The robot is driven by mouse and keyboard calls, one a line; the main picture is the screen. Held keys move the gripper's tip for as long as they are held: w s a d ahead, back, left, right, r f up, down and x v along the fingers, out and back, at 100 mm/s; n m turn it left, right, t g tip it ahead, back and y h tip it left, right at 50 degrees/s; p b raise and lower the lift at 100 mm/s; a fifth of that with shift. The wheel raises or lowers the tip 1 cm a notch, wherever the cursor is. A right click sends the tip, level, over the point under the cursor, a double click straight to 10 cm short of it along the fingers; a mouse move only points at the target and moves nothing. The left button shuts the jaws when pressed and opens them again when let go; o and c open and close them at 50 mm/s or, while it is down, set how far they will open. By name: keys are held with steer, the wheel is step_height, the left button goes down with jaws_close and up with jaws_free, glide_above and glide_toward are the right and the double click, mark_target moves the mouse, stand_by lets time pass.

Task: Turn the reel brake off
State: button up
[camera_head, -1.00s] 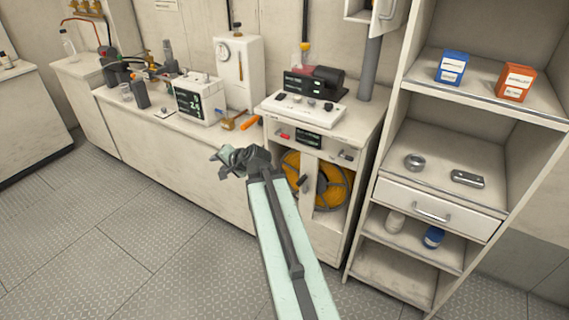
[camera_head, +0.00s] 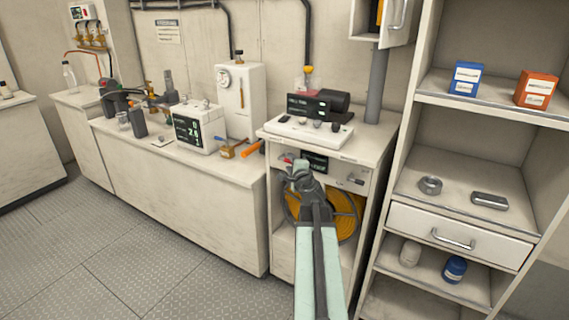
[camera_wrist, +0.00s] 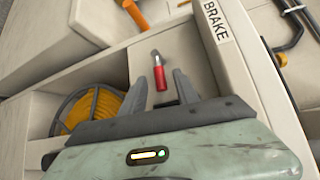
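A red-handled lever (camera_wrist: 161,78) with a grey tip sits on the cabinet front in the wrist view, beside a label reading BRAKE (camera_wrist: 215,22). In the head view a bit of the red lever (camera_head: 287,158) shows at the upper left of my gripper. My gripper (camera_head: 300,168) is in front of the cabinet panel. In the wrist view its two fingers (camera_wrist: 161,88) are apart, one on each side of the red handle; I cannot tell whether they touch it. The reel with yellow hose (camera_head: 345,215) is in the cabinet's opening, partly hidden by my arm.
A small dark display (camera_head: 314,162) and another control (camera_head: 355,180) are on the same panel. An orange handle (camera_head: 253,149) juts near the counter's edge on the left. A shelf unit (camera_head: 464,222) stands close on the right. The floor to the left is clear.

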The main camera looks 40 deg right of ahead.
steer(key=shift+w+d+f, duration=0.1)
steer(key=shift+w+d, duration=0.25)
steer(key=shift+w, duration=0.2)
steer(key=shift+a, duration=0.1)
steer(key=shift+c, duration=0.4)
jaws_close()
stand_by(0.5)
